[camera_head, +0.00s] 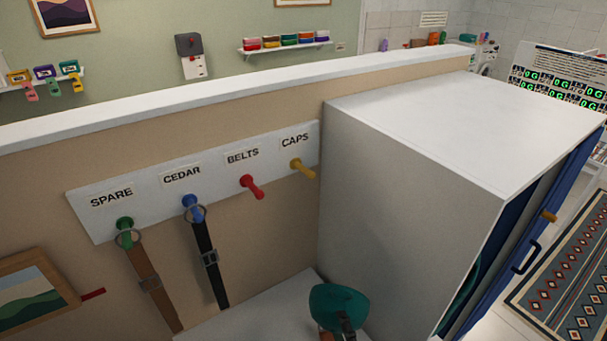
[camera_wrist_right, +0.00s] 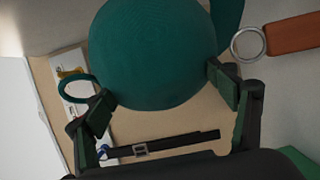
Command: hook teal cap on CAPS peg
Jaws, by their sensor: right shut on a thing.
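The teal cap (camera_head: 338,303) is at the bottom centre of the head view, above a white surface. My right gripper (camera_head: 346,325) is shut on it from below. In the right wrist view the rounded cap (camera_wrist_right: 152,50) fills the space between the fingers, and a teal loop (camera_wrist_right: 75,88) sticks out at left. The yellow CAPS peg (camera_head: 302,168) is empty on the white peg board (camera_head: 142,199), up and left of the cap. It also shows in the wrist view (camera_wrist_right: 75,73), behind the loop; the cap is apart from it. My left gripper is not in view.
A brown belt (camera_head: 150,282) hangs on the green SPARE peg and a black belt (camera_head: 210,258) on the blue CEDAR peg. The red BELTS peg (camera_head: 253,188) is empty. A tall white cabinet (camera_head: 405,160) stands close right of the CAPS peg.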

